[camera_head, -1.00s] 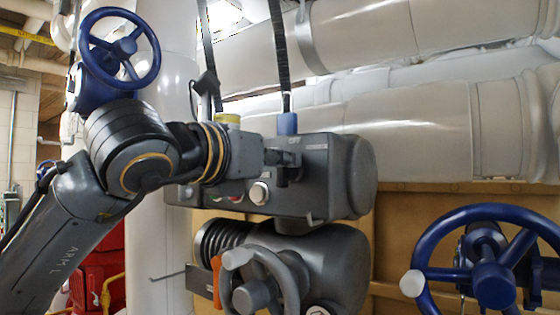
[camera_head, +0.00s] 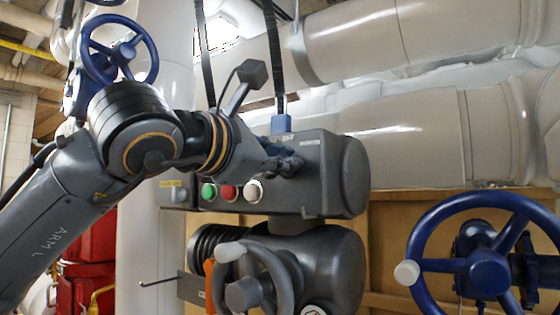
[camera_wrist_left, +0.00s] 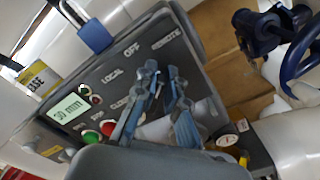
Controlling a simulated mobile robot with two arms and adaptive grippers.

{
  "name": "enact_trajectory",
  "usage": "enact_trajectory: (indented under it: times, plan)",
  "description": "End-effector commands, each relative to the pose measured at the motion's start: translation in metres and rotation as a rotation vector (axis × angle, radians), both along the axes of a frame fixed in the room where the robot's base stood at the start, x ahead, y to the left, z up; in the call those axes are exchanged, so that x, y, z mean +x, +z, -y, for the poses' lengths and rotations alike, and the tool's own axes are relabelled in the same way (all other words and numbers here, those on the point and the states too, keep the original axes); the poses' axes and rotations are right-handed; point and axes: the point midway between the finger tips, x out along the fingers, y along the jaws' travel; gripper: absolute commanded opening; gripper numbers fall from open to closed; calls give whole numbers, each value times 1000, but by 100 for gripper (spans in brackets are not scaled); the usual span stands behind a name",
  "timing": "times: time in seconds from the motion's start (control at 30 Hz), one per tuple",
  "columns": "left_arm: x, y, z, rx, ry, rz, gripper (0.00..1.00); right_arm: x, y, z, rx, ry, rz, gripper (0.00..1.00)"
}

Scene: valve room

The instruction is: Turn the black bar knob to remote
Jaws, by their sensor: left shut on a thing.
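The grey actuator box (camera_head: 335,175) carries the selector panel, with LOCAL, OFF and REMOTE labels in the left wrist view. REMOTE (camera_wrist_left: 166,41) is at the right of the row, OFF (camera_wrist_left: 132,50) in the middle and LOCAL (camera_wrist_left: 112,76) at the left. My left gripper (camera_head: 286,163) is at the panel face below these labels. Its two blue-grey fingers (camera_wrist_left: 163,82) are closed in around the black bar knob, which they largely hide. I cannot clearly read the knob's pointing direction. My right gripper is not in view.
Green (camera_head: 208,191), red (camera_head: 229,192) and white (camera_head: 253,190) buttons sit left of my gripper. A blue padlock (camera_wrist_left: 95,36) hangs above the panel. A grey handwheel (camera_head: 258,285) is below, and a large blue handwheel (camera_head: 488,268) stands at the right.

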Motion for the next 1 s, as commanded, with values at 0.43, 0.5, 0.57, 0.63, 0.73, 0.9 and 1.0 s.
enact_trajectory:
  times: [0.43, 0.5, 0.57, 0.63, 0.73, 0.9, 1.0]
  plan:
    - [1, -4, 1, 128, 4, 89, 0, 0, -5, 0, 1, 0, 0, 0]
    - [1, -4, 1, 133, 4, 92, 0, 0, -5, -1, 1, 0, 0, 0]
    - [1, -4, 1, 134, 4, 94, 0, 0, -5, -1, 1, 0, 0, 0]
    - [1, -4, 1, 135, 4, 95, 0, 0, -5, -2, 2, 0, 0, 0]
    - [1, -3, 1, 135, 4, 95, 0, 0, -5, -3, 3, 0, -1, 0]
    - [1, -3, 1, 134, 4, 94, 13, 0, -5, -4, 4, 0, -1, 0]
    - [1, -3, 1, 134, 3, 94, 33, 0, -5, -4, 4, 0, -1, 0]
